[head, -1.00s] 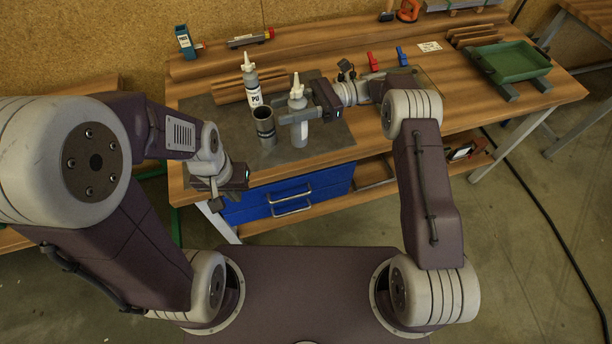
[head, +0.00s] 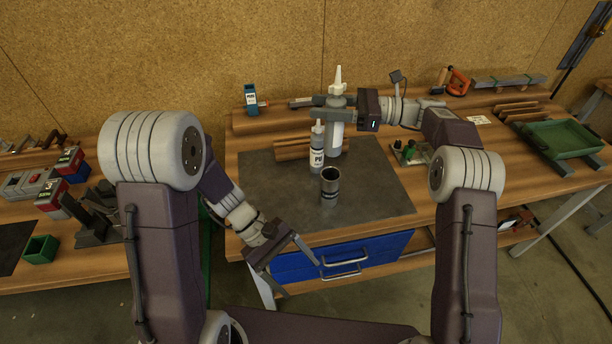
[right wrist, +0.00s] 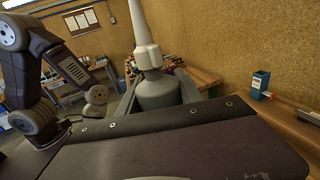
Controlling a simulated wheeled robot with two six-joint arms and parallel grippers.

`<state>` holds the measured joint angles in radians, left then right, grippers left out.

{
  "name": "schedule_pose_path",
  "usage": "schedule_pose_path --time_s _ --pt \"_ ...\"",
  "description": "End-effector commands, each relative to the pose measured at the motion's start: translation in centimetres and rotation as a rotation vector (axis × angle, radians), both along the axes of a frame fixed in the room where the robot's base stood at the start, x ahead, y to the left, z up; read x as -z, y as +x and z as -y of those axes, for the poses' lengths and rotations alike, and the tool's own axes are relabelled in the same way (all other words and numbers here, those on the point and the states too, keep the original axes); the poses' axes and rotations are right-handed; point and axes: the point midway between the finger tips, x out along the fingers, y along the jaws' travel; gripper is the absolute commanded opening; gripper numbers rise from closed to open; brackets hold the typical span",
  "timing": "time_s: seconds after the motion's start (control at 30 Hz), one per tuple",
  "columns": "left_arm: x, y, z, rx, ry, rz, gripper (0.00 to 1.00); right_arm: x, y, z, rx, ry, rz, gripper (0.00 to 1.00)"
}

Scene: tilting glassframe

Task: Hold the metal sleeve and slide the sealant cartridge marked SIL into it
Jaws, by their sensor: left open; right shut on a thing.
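My right gripper (head: 336,103) is shut on a grey sealant cartridge with a pale nozzle (head: 337,78). It holds the cartridge upright, above and behind the sleeve. No label on this cartridge is readable. The held cartridge also shows between the fingers in the right wrist view (right wrist: 158,92). The metal sleeve (head: 329,187), an open dark grey cylinder, stands upright on the grey mat (head: 375,195). A second cartridge, marked PU (head: 317,157), stands upright just behind the sleeve. My left gripper (head: 298,277) is open and empty, low in front of the bench drawers, apart from the sleeve.
Brown wooden strips (head: 292,148) lie behind the PU cartridge. A blue box (head: 251,100) stands at the back left. A green tray (head: 562,140) is at the right. Blue drawers (head: 370,252) sit under the bench front. The mat is clear right of the sleeve.

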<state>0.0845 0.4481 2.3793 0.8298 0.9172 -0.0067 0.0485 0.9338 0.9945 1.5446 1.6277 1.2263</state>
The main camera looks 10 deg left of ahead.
Motion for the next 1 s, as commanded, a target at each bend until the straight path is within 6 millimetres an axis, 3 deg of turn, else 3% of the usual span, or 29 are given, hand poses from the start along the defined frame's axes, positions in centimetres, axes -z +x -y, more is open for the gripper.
schedule_pose_path --time_s 0.1,0.17,0.3,0.4,0.53,0.7,0.87,1.0 --pt "-1.3 4.8 4.3 -0.332 -0.272 -0.185 0.8 -0.1 0.0 0.0 0.0 0.001 0.001 0.0" --pt "-2.0 8.5 5.4 -0.506 -0.415 -0.243 0.8 -0.1 0.0 0.0 0.0 0.001 0.001 0.0" --pt "-2.6 16.9 4.1 -0.861 -0.695 -0.288 0.8 -0.1 0.0 0.0 0.0 0.001 0.001 0.0" --pt "-2.4 20.8 1.8 -1.031 -0.821 -0.271 0.8 -0.1 0.0 0.0 0.0 0.001 0.001 0.0" --pt "-2.0 23.2 -0.3 -1.149 -0.904 -0.243 0.8 -0.1 0.0 0.0 0.0 0.001 0.001 0.0" --pt "-2.0 23.9 -0.9 -1.182 -0.927 -0.231 0.8 -0.1 0.0 0.0 0.0 0.001 0.001 0.0" --pt "-2.0 24.8 0.4 -1.175 -0.926 -0.232 0.8 -0.1 0.0 0.0 0.0 0.001 0.001 0.0" --pt "-2.0 26.8 3.0 -1.171 -0.925 -0.232 0.8 -0.1 0.0 0.0 0.0 0.001 0.001 0.0"
